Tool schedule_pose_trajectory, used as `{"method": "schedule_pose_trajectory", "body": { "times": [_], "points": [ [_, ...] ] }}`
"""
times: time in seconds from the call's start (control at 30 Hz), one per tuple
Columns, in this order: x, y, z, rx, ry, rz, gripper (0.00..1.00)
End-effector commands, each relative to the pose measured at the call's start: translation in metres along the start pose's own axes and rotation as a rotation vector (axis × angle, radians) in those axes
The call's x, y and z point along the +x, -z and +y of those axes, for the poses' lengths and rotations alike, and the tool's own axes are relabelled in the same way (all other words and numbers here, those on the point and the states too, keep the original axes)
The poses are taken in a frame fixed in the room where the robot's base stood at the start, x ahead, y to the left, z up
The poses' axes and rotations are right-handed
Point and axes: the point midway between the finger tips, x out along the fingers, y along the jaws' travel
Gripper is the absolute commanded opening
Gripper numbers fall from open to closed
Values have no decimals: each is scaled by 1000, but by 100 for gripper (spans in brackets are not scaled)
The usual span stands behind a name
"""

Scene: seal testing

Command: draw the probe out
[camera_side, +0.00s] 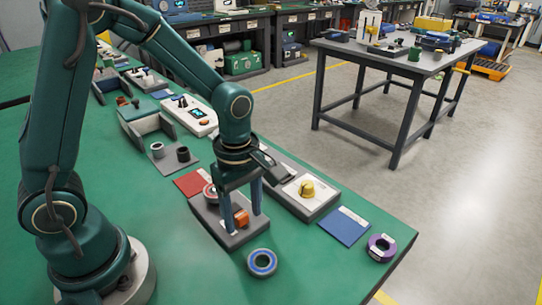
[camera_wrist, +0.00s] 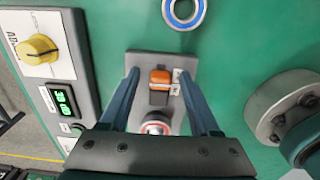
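An orange-topped piece with a dark lower part, apparently the probe (camera_wrist: 160,77), sits on a grey fixture (camera_wrist: 178,63). In the side view its orange top (camera_side: 241,218) shows near the front end of the grey fixture (camera_side: 229,241). My gripper (camera_side: 243,213) points down over the fixture. Its two fingers stand apart, one on each side of the orange piece, and in the wrist view my gripper (camera_wrist: 158,74) shows a gap on both sides. It is open and holds nothing. How deep the probe sits is hidden.
A red-and-white round part (camera_wrist: 156,128) is on the same fixture. A blue-rimmed ring (camera_side: 262,262) lies in front. A box with a yellow knob (camera_side: 306,189) stands to the right, near a blue pad (camera_side: 345,226) and a purple roll (camera_side: 381,247). Front green table (camera_side: 310,275) is clear.

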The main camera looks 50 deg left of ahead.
Motion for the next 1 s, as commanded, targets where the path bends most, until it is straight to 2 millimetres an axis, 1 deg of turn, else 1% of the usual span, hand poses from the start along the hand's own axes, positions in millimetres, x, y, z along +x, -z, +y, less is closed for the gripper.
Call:
{"method": "schedule_pose_trajectory", "body": {
  "times": [0.3,0.37,0.6,0.7,0.8,1.0],
  "points": [
    [-2,1,0,0,1,2,62],
    [-7,1,0,0,0,2,62],
    [-38,1,1,0,-4,1,62],
    [-47,1,0,0,-2,1,62],
    [-51,0,0,0,1,1,62],
    [-51,1,0,0,2,1,62]
  ]
}}
